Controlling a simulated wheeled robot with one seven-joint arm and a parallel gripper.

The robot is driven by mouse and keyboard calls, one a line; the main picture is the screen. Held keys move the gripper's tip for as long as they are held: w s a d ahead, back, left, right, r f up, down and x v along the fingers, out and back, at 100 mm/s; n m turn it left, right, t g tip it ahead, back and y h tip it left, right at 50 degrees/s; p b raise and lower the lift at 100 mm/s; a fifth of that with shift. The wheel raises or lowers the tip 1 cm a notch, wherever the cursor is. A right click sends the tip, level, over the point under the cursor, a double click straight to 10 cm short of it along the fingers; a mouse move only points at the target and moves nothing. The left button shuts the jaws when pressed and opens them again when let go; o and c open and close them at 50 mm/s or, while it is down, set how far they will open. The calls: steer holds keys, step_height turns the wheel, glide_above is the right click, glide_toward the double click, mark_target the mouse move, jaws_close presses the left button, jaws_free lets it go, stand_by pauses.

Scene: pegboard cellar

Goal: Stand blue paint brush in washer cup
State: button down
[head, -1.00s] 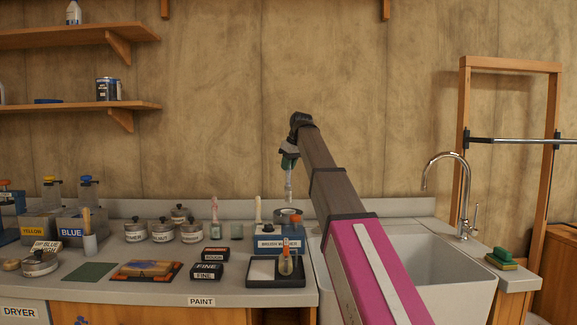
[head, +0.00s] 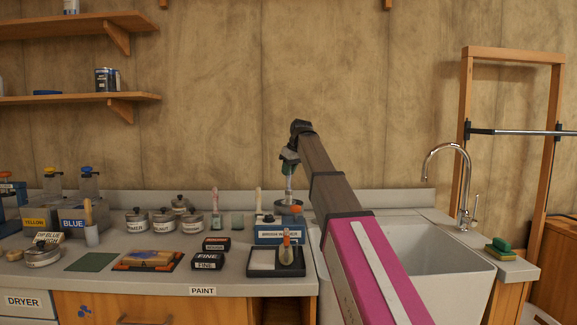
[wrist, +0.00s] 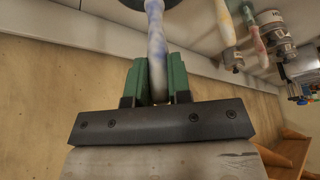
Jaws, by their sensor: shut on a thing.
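My gripper (head: 289,172) is above the brush washer (head: 283,236), a blue box labelled as a brush washer, at the back of the counter. It is shut on the blue paint brush (head: 290,187), held upright. In the wrist view the green fingers (wrist: 160,82) pinch its pale, blue-smeared handle (wrist: 156,38). In the wrist view a dark round edge shows at the brush's far end.
Another pale-handled brush (head: 258,202) stands at the washer's left. A black tray (head: 262,272) holding an orange-handled tool lies in front. The white sink (head: 440,262) and tap (head: 464,185) are to the right. Several tins (head: 163,222) stand to the left.

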steer(key=shift+f, duration=1.9)
steer(key=c, duration=1)
jaws_free()
steer(key=v, duration=1)
steer(key=shift+s+d+r, duration=0.1)
steer(key=shift+s+r, duration=0.05)
steer(key=shift+r, duration=0.25)
